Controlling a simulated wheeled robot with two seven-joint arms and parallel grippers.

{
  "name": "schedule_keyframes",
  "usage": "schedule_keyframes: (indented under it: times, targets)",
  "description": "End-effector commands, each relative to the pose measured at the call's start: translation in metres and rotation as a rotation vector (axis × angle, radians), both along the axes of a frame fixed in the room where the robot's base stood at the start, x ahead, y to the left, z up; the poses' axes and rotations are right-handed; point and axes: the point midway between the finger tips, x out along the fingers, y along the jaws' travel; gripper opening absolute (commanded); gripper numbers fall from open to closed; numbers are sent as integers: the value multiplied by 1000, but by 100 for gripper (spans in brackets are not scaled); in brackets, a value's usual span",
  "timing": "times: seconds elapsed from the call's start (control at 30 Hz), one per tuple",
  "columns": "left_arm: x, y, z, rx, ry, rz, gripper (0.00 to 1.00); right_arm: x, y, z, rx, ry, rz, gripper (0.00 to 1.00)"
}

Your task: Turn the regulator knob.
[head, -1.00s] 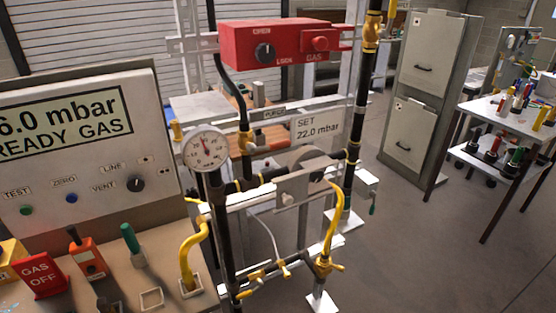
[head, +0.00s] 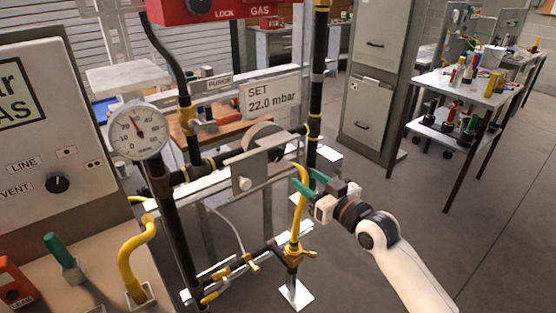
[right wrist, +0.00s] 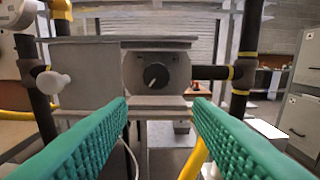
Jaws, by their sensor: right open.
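The regulator (head: 264,138) is a grey round body with a bracket plate on the pipe rig, below the "SET 22.0 mbar" sign (head: 270,95). My right gripper (head: 312,184) has green ridged fingers and is beside the rig, right of the regulator. In the right wrist view its open, empty fingers (right wrist: 160,108) stand apart on either side below the knob, not touching it. My left gripper is not in view.
A pressure gauge (head: 136,130) stands left of the regulator. A yellow pipe (head: 301,215) runs close to my right gripper, and a black vertical pipe (head: 316,95) rises behind it. A white pin (right wrist: 53,82) sticks out left of the knob. Open floor lies right of the rig.

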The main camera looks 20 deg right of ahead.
Motion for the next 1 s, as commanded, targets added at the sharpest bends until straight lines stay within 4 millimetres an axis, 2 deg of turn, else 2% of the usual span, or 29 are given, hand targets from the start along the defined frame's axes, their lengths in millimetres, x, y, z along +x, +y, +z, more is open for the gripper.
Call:
schedule_keyframes:
  times: [0.07,0.17,0.5,0.7,1.0]
  targets:
    - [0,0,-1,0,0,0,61,-1,3,9,0,-18,11,46]
    - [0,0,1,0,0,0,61,7,6,12,2,-21,12,46]
    - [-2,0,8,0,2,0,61,68,28,12,3,-19,11,46]
    - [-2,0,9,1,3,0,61,97,39,11,2,-18,11,46]
    - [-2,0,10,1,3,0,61,110,44,10,0,-19,11,46]
